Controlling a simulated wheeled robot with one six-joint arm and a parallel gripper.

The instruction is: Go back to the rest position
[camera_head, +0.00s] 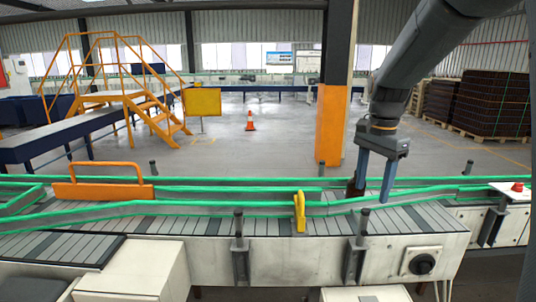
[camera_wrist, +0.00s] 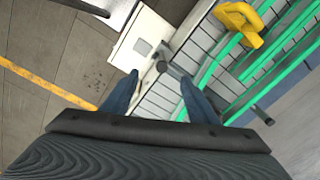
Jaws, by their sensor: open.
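My gripper (camera_head: 372,194) hangs fingers-down over the right part of the conveyor in the head view. Its two blue-grey fingers are spread apart, with nothing seen between them. In the wrist view the open fingers (camera_wrist: 160,88) also show empty, above the conveyor's edge. A dark brown bottle (camera_head: 351,187) shows just left of the left finger in the head view, partly hidden. I cannot tell whether the finger touches it. No bottle can be made out in the wrist view.
The conveyor (camera_head: 175,225) has green guide rails, an orange frame (camera_head: 103,183) at left and a yellow piece (camera_head: 299,211) near the middle. It also shows in the wrist view (camera_wrist: 240,16). An orange pillar (camera_head: 331,125) stands behind. Open floor lies beyond the conveyor.

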